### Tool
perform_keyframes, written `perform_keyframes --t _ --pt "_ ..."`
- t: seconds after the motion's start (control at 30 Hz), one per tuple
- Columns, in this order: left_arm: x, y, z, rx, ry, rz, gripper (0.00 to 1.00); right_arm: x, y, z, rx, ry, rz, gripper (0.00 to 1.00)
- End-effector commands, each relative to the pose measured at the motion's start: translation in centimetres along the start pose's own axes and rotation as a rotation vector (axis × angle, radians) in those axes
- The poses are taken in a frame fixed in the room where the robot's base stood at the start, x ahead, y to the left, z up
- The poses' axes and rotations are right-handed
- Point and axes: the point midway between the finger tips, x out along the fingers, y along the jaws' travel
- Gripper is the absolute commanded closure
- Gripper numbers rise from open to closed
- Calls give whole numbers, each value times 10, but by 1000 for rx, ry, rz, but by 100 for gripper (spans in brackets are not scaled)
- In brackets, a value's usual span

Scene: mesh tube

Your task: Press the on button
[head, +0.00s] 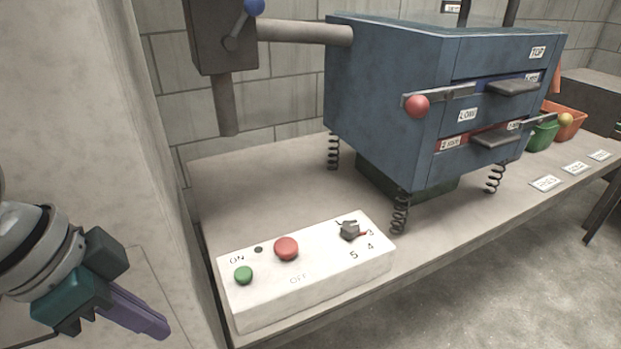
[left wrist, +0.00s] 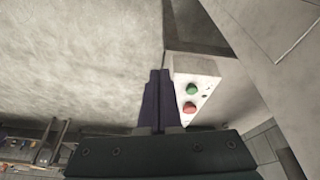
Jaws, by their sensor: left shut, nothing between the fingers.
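The green button (head: 243,275) sits on the white control box (head: 330,287), just below the label "ON". A larger red button (head: 286,248) is to its right, above the label "OFF". In the left wrist view the green button (left wrist: 192,89) and the red button (left wrist: 189,108) show to the right of the fingers. My left gripper (head: 160,328), with purple fingers, is at the lower left of the head view, apart from the box and to the left of it. Its fingers are shut and empty. My right gripper is not in view.
The box stands on the front of a long concrete bench (head: 260,190). A dark selector knob (head: 350,231) is on its right side. Behind it a blue machine (head: 385,100) stands on springs. A concrete pillar (head: 75,120) rises at the left. Green (head: 543,135) and orange (head: 568,122) bins are at the far right.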

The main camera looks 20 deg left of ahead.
Motion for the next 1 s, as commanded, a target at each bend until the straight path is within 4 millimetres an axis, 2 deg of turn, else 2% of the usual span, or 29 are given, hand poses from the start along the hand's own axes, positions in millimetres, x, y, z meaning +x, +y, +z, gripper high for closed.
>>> perform_keyframes --t 0.03,0.2,0.3,0.47,0.77,0.87,1.0 --pt "22 -21 -2 26 54 27 100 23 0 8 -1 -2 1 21" --pt "14 -62 -31 132 287 97 100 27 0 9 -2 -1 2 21" --pt "8 -75 -43 169 390 103 100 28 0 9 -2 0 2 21" --pt "2 -82 -50 194 457 99 100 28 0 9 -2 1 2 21" --pt "2 -82 -50 198 461 99 100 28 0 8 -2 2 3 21" --pt "5 -82 -52 197 462 100 100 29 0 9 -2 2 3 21" --pt "20 -79 -58 195 462 102 100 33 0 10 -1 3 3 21"
